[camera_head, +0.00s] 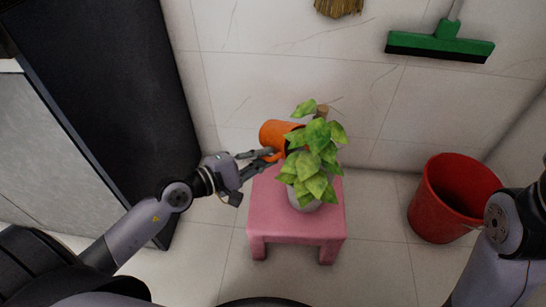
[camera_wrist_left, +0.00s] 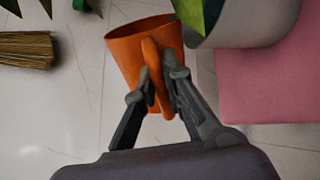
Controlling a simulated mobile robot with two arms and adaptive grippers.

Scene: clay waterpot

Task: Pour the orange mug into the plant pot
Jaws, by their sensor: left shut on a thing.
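The orange mug (camera_head: 275,133) is tipped toward the plant at the left of the pot in the head view. My left gripper (camera_head: 267,156) is shut on its handle. In the left wrist view the orange mug (camera_wrist_left: 130,52) shows its handle between the fingertips of my left gripper (camera_wrist_left: 160,82). The grey plant pot (camera_head: 304,204) stands on a pink stool (camera_head: 262,222), with green leaves (camera_head: 315,150) covering most of it. The leaves overlap the mug's mouth, so I cannot tell whether anything flows. My right gripper is not in view; only part of my right arm shows.
A red bucket (camera_head: 438,215) stands on the floor to the right of the stool. A dark panel (camera_head: 110,90) stands at the left. The tiled floor between stool and bucket is clear.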

